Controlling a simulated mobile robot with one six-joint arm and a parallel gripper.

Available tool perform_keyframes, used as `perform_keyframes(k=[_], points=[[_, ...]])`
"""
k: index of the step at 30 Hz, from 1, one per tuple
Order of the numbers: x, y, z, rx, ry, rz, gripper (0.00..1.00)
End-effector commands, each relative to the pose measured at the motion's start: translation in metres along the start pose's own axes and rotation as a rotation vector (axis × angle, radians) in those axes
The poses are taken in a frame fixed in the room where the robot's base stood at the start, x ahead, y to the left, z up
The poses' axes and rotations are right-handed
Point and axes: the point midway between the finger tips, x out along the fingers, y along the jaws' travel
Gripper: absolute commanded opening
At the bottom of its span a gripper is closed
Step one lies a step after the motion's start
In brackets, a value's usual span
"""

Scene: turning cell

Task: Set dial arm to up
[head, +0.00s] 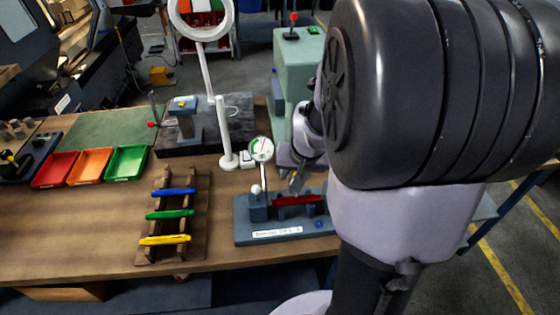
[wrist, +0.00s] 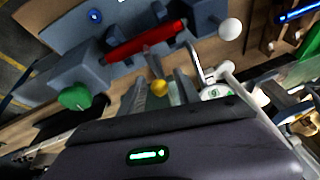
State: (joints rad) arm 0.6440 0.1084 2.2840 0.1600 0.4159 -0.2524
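The dial gauge (head: 261,149) has a round white face and stands on a thin rod over the blue-grey bench fixture (head: 285,233). In the wrist view the dial (wrist: 215,92) is partly hidden by my gripper's body, and a bent grey rod (wrist: 194,62) runs beside it. A red bar (head: 297,200) lies across the fixture's supports; it also shows in the wrist view (wrist: 145,41). My gripper (head: 294,180) is just above the bar, right of the dial.
A white knob (head: 256,189) is on the fixture's left block; a green knob (wrist: 75,97) shows at its other end. A rack (head: 172,216) with blue, green and yellow bars stands left. A white ring lamp (head: 228,159) stands behind. Red, orange and green trays (head: 91,166) lie farther left.

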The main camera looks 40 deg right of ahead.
Motion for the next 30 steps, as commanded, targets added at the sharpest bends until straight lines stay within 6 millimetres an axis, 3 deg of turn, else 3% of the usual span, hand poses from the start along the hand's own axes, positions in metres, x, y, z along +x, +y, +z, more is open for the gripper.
perform_keyframes(k=[2,8,30], points=[[-0.0003,0.0000,-0.0001,0.000,0.000,0.000,0.37],[-0.0004,0.0000,0.0000,0.000,0.000,0.000,0.00],[-0.0004,0.0001,0.0000,0.000,0.000,0.000,0.00]])
